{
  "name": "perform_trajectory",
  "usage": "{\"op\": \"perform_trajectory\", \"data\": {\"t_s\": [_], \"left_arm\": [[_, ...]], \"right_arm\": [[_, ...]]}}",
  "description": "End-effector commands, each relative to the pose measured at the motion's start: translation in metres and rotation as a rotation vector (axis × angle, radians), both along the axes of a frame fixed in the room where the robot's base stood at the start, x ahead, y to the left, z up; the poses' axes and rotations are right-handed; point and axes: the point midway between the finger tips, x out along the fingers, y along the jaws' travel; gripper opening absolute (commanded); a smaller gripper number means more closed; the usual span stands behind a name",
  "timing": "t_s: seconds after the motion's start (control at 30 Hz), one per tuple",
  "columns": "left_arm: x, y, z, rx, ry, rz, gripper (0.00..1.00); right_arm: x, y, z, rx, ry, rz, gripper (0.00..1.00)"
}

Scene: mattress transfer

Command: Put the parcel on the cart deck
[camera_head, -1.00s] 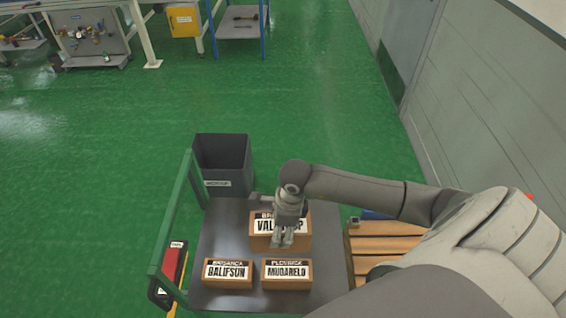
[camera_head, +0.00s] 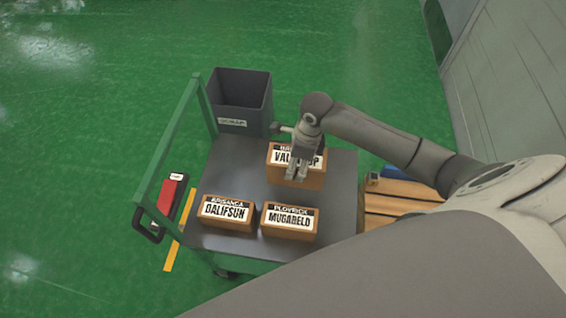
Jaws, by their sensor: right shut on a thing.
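The held parcel (camera_head: 296,183) is a brown box with a white label, partly covered by my right gripper (camera_head: 297,172). The gripper comes down over it from above and is shut on it. The parcel is over the back right part of the dark cart deck (camera_head: 240,165); I cannot tell whether it touches the deck. Two more labelled boxes sit at the front of the deck: a left one (camera_head: 227,224) and a right one (camera_head: 290,235). My left gripper is not in view.
A dark grey bin (camera_head: 238,123) stands behind the cart. The cart's green handle frame (camera_head: 170,150) rises on the left. A wooden pallet (camera_head: 392,198) lies to the right. A red item (camera_head: 172,193) is beyond the handle. The deck's left back area is clear.

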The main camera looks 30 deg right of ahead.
Motion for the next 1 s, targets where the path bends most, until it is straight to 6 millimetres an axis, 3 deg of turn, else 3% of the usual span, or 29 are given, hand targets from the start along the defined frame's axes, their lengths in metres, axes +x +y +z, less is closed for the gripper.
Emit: {"op": "perform_trajectory", "data": {"t_s": [0.03, 0.23, 0.6, 1.0], "left_arm": [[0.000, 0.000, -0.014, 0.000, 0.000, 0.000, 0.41], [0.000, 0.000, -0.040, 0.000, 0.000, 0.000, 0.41], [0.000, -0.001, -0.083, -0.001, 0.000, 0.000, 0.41], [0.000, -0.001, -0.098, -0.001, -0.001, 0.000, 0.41]], "right_arm": [[0.012, 0.000, -0.010, 0.002, -0.005, -0.003, 0.25], [0.047, -0.002, -0.025, 0.003, -0.004, -0.001, 0.25], [0.076, -0.005, -0.063, 0.001, -0.002, -0.001, 0.25], [0.088, -0.006, -0.075, 0.000, -0.001, -0.001, 0.25]]}}
